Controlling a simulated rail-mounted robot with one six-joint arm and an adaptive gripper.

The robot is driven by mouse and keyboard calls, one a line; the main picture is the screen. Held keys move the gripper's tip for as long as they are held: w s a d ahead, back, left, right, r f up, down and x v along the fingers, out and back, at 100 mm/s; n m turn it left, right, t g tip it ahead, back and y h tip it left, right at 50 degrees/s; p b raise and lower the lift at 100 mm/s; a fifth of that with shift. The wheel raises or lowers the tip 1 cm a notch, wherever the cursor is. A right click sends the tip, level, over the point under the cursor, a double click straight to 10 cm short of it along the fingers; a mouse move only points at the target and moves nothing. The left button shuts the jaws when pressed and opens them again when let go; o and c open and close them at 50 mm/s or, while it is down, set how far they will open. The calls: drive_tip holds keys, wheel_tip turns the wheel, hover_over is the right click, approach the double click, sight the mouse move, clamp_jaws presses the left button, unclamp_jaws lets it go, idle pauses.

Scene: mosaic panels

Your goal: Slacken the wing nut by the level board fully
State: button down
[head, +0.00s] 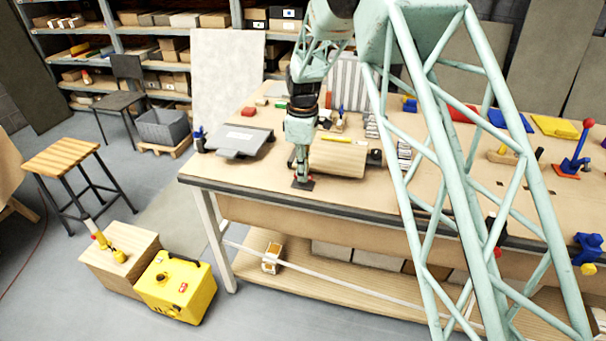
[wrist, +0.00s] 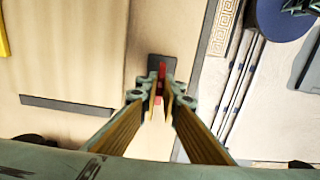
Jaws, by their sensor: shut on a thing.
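My gripper (head: 301,176) points down at the bench's front edge, left of a wooden board block (head: 335,160) with a yellow level (head: 344,139) on top. In the wrist view my gripper (wrist: 160,92) has its fingers closed around a small red part, apparently the wing nut (wrist: 162,70). It stands on a small dark plate (wrist: 157,60), which also shows under my gripper in the head view (head: 303,184). The fingers hide much of the nut, and its thread is not visible.
A grey flat device (head: 240,140) lies to the left on the bench (head: 215,178). Several tools and a blue-and-red clamp (head: 573,155) are further right.

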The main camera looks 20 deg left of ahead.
drive_tip(key=c, duration=2.9)
unclamp_jaws()
drive_tip(key=shift+o, duration=0.2)
drive_tip(key=shift+r, duration=0.15)
wheel_tip(320, 180, up, 12)
